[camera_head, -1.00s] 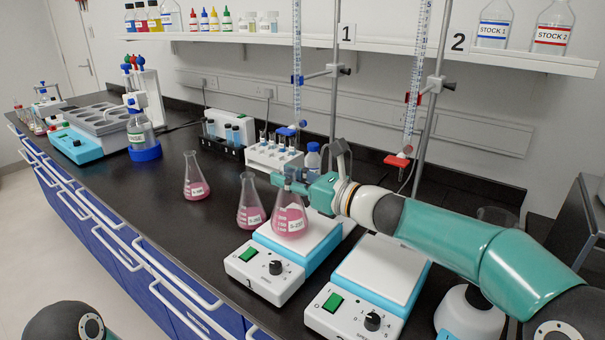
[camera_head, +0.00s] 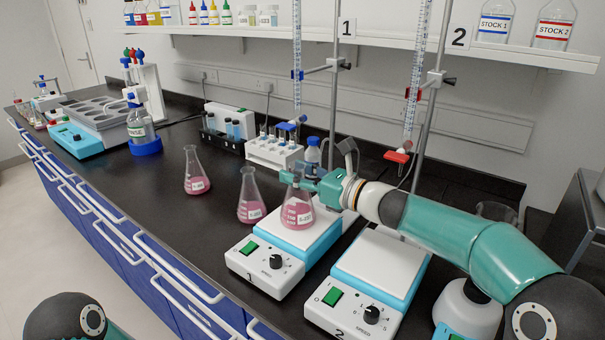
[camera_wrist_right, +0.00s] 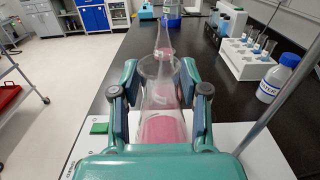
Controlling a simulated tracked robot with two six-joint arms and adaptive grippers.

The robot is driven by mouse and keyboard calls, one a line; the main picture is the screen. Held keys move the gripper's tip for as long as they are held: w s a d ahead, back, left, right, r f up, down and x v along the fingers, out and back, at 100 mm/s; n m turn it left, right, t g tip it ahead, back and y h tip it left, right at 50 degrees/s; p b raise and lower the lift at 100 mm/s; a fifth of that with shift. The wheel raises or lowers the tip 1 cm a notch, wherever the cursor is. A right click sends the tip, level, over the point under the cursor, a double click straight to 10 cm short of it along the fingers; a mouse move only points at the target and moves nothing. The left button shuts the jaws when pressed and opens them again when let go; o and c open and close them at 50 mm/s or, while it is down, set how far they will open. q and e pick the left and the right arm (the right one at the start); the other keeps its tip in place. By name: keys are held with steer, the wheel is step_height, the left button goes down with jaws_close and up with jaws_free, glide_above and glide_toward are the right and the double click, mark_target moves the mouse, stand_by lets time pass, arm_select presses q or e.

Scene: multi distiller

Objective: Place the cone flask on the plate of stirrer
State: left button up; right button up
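A cone flask of pink liquid (camera_head: 297,213) is over the white plate (camera_head: 322,240) of stirrer 1 (camera_head: 265,264), upright. I cannot tell whether its base touches the plate. My right gripper (camera_head: 308,182) reaches in from the right and is shut around the flask's upper part. In the right wrist view the fingers (camera_wrist_right: 160,100) flank the glass of the held flask (camera_wrist_right: 160,128). Two similar flasks stand on the bench, one just left of the stirrer (camera_head: 251,208) and one farther back (camera_head: 197,184). My left gripper is out of view.
Stirrer 2 (camera_head: 365,308), with a bare plate, stands to the right. Behind are a tube rack (camera_head: 273,154), a blue-capped bottle (camera_head: 313,152) and burette stands (camera_head: 334,95). Bench left of the flasks is clear.

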steer(key=shift+o, duration=0.4)
steer(key=shift+r, duration=0.25)
steer(key=b+v, duration=0.1)
steer(key=v, duration=0.5)
steer(key=shift+d+f, duration=0.1)
steer(key=shift+f, duration=0.05)
steer(key=shift+s+d, duration=0.45)
steer(key=shift+s, duration=0.05)
